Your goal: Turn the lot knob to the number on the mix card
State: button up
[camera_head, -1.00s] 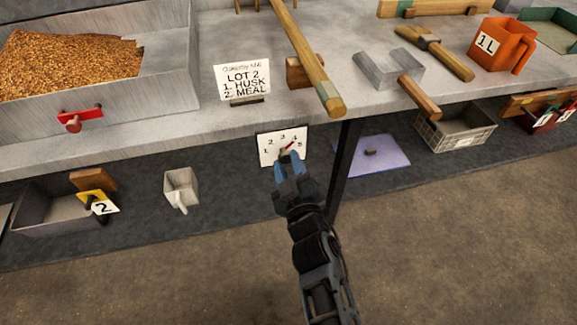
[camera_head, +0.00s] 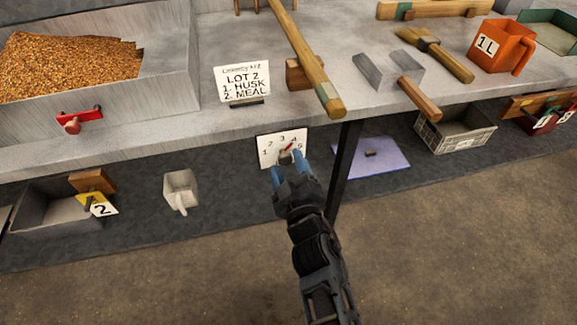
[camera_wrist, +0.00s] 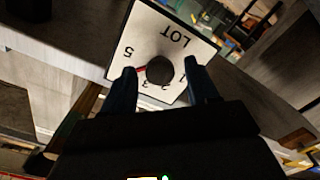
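The mix card (camera_head: 244,83) stands on the bench top and reads LOT 2, 1. HUSK, 2. MEAL. The white dial plate (camera_head: 269,150) with numbers 1 to 5 is below the bench's front edge. The lot knob (camera_wrist: 159,70) is dark and round, with a red pointer (camera_head: 286,147) aimed toward the 4 in the head view. In the wrist view the plate appears upside down, and a finger covers the area near the 4. My gripper (camera_head: 287,163) is open in front of the dial. Its blue fingers stand either side of the knob, with gaps visible in the wrist view.
A bench leg (camera_head: 346,165) stands close right of the dial. A wooden-handled tool (camera_head: 307,62) overhangs the bench edge above. A pale scoop (camera_head: 181,190) is on the lower level to the left. The floor in front is clear.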

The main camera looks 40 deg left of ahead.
jog(key=p+v, duration=0.4)
jog(key=v, duration=0.3)
jog(key=shift+s+d, duration=0.25)
jog(key=shift+s, duration=0.05)
dwell(0.4)
